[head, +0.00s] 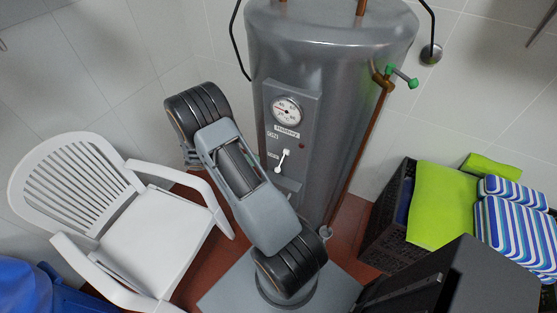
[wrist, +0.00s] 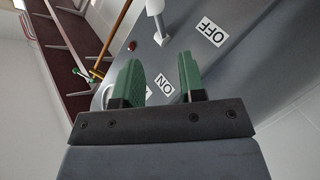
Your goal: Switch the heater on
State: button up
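The heater is a tall grey metal cylinder (head: 335,60) with a front panel (head: 310,100). The panel has a round dial gauge (head: 286,110), a small red light (head: 302,146) and a white switch lever (head: 283,160). In the wrist view the white lever (wrist: 155,8) is at the top, beyond my fingertips. An ON label (wrist: 165,85) shows between the fingers and an OFF label (wrist: 213,35) to the upper right. My gripper (wrist: 158,65) is open and empty, with two green fingers apart, not touching the lever. My gripper is not visible in the head view.
A white plastic chair (head: 150,240) stands at left. A dark crate (head: 385,220) with a green cushion (head: 440,203) and striped cushions (head: 510,235) is at right. A copper pipe with a green-handled valve (head: 402,77) runs down the heater's right side.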

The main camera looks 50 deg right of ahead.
aim_at(281, 162)
jog(key=p+x, duration=0.2)
jog(key=x, duration=0.7)
jog(key=shift+s+d, duration=0.15)
jog(key=shift+d, duration=0.05)
jog(key=shift+f, duration=0.1)
grip_shut()
jog(key=shift+f, duration=0.1)
jog(key=shift+s, duration=0.1)
